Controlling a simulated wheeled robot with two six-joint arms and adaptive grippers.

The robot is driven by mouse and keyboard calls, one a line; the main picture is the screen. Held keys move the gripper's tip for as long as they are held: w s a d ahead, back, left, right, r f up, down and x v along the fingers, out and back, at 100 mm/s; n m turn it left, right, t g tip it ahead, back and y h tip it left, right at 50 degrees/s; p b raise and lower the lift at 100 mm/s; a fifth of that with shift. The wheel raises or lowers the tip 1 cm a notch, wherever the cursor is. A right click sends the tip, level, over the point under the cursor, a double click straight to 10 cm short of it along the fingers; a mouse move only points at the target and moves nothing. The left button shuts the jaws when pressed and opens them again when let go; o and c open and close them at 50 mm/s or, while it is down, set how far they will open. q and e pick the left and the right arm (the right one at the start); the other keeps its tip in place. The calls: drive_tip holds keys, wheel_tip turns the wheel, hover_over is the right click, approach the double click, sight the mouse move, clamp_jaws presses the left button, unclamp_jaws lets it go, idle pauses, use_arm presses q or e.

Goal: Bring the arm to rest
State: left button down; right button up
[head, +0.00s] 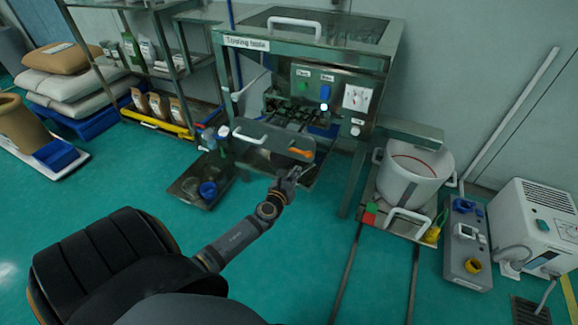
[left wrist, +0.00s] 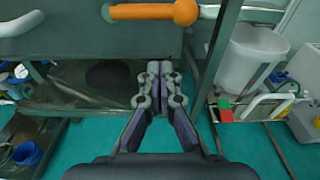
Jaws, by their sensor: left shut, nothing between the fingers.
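My left gripper (head: 291,175) is shut and empty. It is in front of the sieve machine, just below an orange handle (head: 301,153) on the machine's open drawer or door panel (head: 262,147). In the left wrist view the closed fingers (left wrist: 158,88) point forward, apart from the orange handle (left wrist: 150,12) above them. My left arm (head: 240,237) reaches forward and to the right from my body. My right gripper does not show in either view.
A white bucket (head: 411,172) stands on a low cart at the right, with a white machine (head: 534,225) beyond it. A dark tray with a blue cup (head: 208,190) is at lower left of the sieve. Sacks (head: 75,87) and a shelf are at left. Green floor in front is clear.

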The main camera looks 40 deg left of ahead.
use_arm(q)
drive_tip(key=f+v, duration=0.1)
drive_tip(key=v, duration=0.5)
drive_tip(key=shift+s+r, duration=0.15)
drive_tip(key=shift+r, duration=0.35)
drive_tip(key=shift+d, duration=0.1)
